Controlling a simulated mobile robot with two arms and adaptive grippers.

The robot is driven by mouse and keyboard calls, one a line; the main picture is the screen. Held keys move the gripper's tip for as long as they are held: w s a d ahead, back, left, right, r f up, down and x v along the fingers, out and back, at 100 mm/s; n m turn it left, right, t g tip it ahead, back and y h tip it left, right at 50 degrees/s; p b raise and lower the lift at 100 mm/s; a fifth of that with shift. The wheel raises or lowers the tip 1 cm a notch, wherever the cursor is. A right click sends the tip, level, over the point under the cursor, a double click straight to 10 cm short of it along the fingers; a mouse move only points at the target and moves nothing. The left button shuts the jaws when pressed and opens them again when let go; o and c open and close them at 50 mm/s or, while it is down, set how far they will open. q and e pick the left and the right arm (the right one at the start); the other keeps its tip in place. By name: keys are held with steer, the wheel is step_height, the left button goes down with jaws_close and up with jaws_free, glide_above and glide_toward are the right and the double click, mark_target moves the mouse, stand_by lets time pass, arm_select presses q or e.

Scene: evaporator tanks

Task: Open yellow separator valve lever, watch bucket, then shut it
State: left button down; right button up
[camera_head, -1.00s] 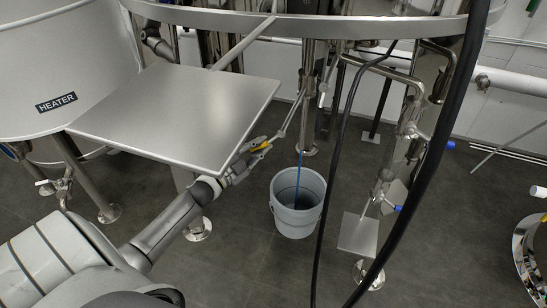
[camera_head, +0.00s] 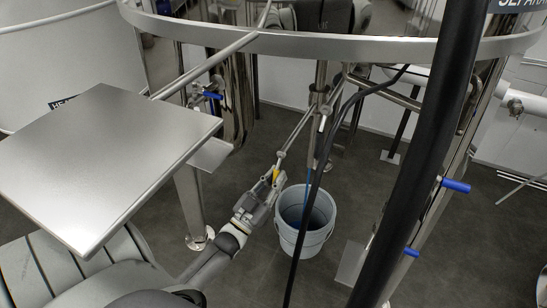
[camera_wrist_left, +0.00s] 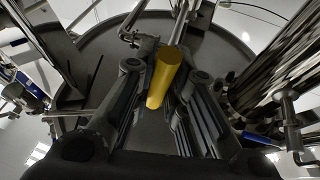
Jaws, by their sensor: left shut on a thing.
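My left gripper (camera_head: 270,186) is shut on the yellow lever handle (camera_head: 276,174), left of the bucket and above its rim level in the picture. In the left wrist view the yellow handle (camera_wrist_left: 168,75) lies between the two dark fingers (camera_wrist_left: 155,100). The lever joins a thin metal pipe that slants up to the right. The grey bucket (camera_head: 298,238) stands upright on the floor below the pipework. A thin blue streak (camera_head: 307,182) runs down into it, looking like a stream of liquid. The liquid level in the bucket is unclear. My right gripper is out of view.
A flat metal plate (camera_head: 100,160) fills the left side, above my left arm. A steel ring (camera_head: 330,47) crosses the top. A thick black hose (camera_head: 425,150) and a thinner black cable hang in front on the right. Blue-handled valves (camera_head: 456,185) stick out at right.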

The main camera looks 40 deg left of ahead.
arm_select(q)
steer(key=shift+d+f+n, duration=0.1)
steer(key=shift+d+n, duration=0.2)
steer(key=shift+n, duration=0.3)
steer(key=shift+y, duration=0.4)
steer(key=c, duration=1.4)
jaws_free()
steer(key=shift+w, duration=0.1)
steer(key=shift+c, duration=0.2)
steer(key=v, duration=1.2)
